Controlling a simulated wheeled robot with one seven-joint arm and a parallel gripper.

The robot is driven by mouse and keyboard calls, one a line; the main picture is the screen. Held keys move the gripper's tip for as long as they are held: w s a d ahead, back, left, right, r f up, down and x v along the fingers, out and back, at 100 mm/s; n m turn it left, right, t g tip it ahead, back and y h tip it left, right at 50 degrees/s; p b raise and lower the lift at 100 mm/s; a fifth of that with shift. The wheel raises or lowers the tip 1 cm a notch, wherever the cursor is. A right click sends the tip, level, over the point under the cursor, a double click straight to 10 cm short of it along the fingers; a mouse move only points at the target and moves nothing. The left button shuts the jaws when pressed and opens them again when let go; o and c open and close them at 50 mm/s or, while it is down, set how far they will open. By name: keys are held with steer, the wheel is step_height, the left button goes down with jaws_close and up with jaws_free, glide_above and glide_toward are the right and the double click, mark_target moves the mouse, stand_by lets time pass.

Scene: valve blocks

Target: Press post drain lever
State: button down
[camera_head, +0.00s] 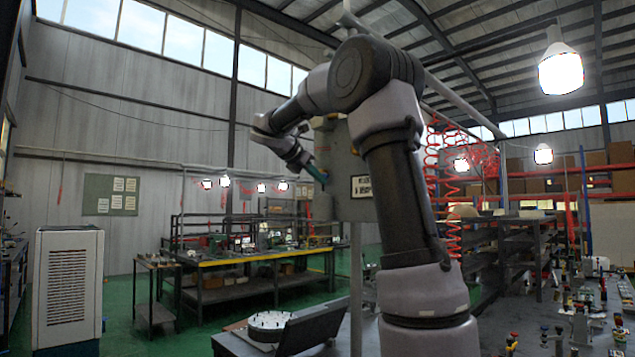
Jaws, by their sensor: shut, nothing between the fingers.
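A grey unit (340,150) stands on an upright post (356,270) in the middle of the view, partly hidden behind my arm. It has a framed label (361,187) on its front and a rounded grey part (321,207) at its lower left. A small teal piece (317,173) shows at the unit's left edge; I cannot tell whether it is the drain lever. My gripper (306,164) is shut and empty, close to the unit's left side and the teal piece. I cannot tell whether it touches either.
Small valve parts (580,325) crowd the bench at right. Red coiled hoses (453,190) hang right of my arm. A white cabinet (68,290) stands at left.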

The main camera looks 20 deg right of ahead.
steer(key=shift+s+r, duration=0.15)
steer(key=shift+r, duration=0.4)
stand_by(0.4)
